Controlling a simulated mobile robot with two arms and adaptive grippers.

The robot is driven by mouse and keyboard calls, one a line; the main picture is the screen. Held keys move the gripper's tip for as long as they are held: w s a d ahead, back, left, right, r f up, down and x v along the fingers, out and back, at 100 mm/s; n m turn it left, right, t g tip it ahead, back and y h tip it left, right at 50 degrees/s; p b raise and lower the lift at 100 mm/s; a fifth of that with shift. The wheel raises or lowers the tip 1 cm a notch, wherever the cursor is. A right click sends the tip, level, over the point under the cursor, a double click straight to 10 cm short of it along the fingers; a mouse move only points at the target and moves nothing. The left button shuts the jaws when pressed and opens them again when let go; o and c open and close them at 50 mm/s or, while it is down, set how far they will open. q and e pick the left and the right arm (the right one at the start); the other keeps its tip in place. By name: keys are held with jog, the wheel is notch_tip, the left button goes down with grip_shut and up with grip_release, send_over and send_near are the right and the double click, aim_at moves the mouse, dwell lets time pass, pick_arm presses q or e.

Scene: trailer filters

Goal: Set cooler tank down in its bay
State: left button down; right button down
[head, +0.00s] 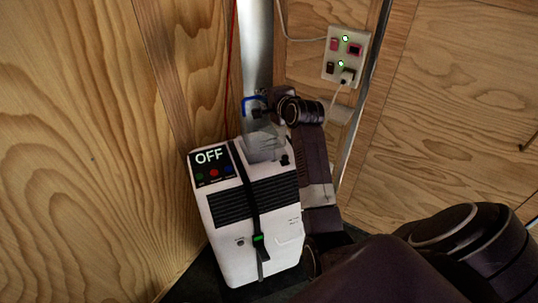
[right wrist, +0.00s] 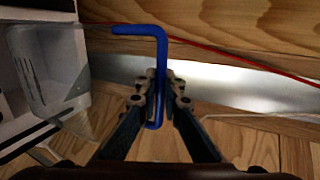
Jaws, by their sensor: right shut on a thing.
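The cooler tank is a clear, greyish container (head: 265,143) at the top back of the white cooler (head: 270,225) in the head view. It also shows at the left of the right wrist view (right wrist: 50,70). Its blue handle (right wrist: 160,45) is a bent bar, seen small in the head view (head: 249,101). My right gripper (right wrist: 158,88) is shut on the blue handle; in the head view it (head: 264,104) is just above the tank. The tank's lower part overlaps the cooler's top; whether it rests in the bay I cannot tell. My left gripper is out of view.
The cooler's panel (head: 211,163) reads OFF, and a black strap (head: 252,205) runs down its front. A metal post (head: 255,60) and thin red line (head: 230,70) stand behind. A switch and socket plate (head: 345,57) is on the right wall. Wooden walls close in the corner.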

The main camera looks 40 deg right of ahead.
notch_tip(320, 180, down, 14)
jog(key=shift+s+r+b, duration=0.1)
jog(key=shift+b, duration=0.4)
notch_tip(320, 180, down, 4)
jog(key=shift+b, duration=0.35)
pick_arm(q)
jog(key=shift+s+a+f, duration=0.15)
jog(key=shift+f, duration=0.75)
pick_arm(e)
jog(key=shift+f, duration=0.35)
jog(key=c, duration=2.5)
grip_release()
jog(key=shift+f, duration=0.2)
jog(key=shift+c, duration=0.2)
jog(key=o, duration=0.4)
jog(key=shift+o, duration=0.2)
